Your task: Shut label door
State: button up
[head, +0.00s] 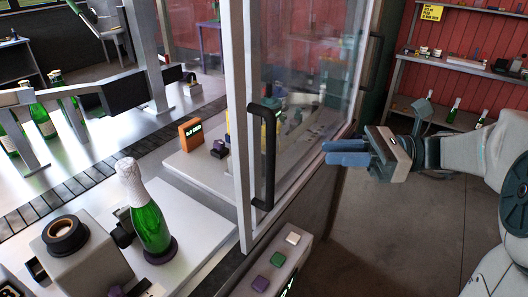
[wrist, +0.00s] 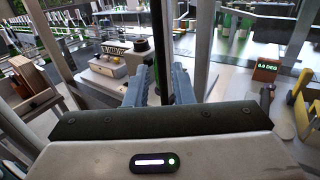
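The door is a clear glass panel (head: 310,75) in a silver frame (head: 239,130), with a black vertical handle (head: 264,155) on its near upright. It stands swung out, beside the machine's work deck. My gripper (head: 328,152) is to the right of the handle, apart from it, with its blue-grey fingers pointing left toward it. In the wrist view, the gripper (wrist: 158,88) has its two fingers apart with nothing held between them. A dark vertical bar (wrist: 160,45), likely the handle, shows beyond the gap. I cannot tell which label the door carries.
A green bottle with a white foil top (head: 148,210) stands on the deck at left. An orange display (head: 191,134) sits behind the door frame. A button panel (head: 275,262) is below the door. Shelves (head: 455,65) line the red wall. Floor (head: 400,230) below my gripper is clear.

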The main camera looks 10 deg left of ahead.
jog(key=s+a+p, duration=0.2)
jog(key=a, duration=1)
jog(key=shift+s, duration=0.35)
